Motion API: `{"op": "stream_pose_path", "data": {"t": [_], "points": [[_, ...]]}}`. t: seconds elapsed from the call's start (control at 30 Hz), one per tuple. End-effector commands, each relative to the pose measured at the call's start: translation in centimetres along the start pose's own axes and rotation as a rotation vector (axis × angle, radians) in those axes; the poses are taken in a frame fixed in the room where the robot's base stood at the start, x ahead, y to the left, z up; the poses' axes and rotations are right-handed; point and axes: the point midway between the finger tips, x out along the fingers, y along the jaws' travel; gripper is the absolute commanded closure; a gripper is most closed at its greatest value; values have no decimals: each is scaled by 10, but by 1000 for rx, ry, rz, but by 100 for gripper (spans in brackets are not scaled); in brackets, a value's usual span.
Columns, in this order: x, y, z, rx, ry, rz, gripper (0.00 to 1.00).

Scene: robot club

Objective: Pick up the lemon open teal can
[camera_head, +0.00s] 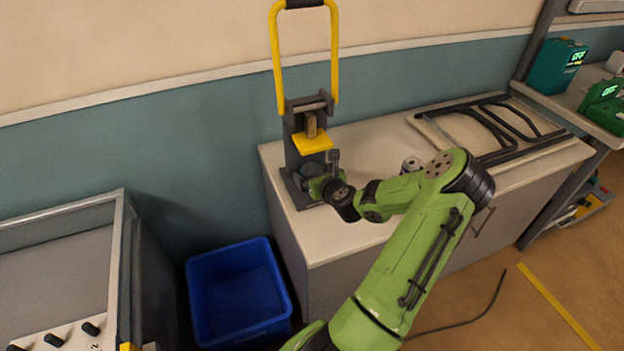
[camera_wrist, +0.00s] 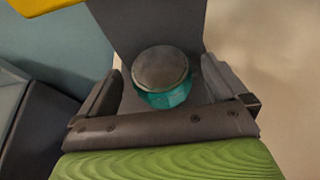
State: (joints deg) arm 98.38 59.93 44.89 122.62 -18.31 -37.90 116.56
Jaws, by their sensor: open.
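A teal can (camera_wrist: 168,97) with a dull grey round top shows in the wrist view, between the two fingers of my gripper (camera_wrist: 162,70). The fingers stand apart on either side of it, and I cannot tell whether either touches it. No lemon marking is readable on the can. In the head view my gripper (camera_head: 323,177) is low at the foot of a dark grey press (camera_head: 295,130) with a yellow handle. The can there is hidden or too small to make out.
The press stands on a white-topped cabinet (camera_head: 350,236). A small grey can (camera_head: 412,164) stands behind my arm, near dark folded frames (camera_head: 490,127) at the right. A blue bin (camera_head: 238,290) sits on the floor left of the cabinet.

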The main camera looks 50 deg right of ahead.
Motion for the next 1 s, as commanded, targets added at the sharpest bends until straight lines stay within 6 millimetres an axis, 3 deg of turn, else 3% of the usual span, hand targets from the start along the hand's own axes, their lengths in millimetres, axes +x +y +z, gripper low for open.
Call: {"op": "stream_pose_path", "data": {"t": [0.13, 0.37, 0.73, 0.97, 1.0], "points": [[26, 1, -2, 0, -1, 2, 1], [29, 0, -1, 0, 1, 1, 1], [28, 0, -1, -1, 1, 1, 54], [28, 0, -1, -1, 0, 1, 58], [28, 0, -1, -1, 0, 1, 63]]}}
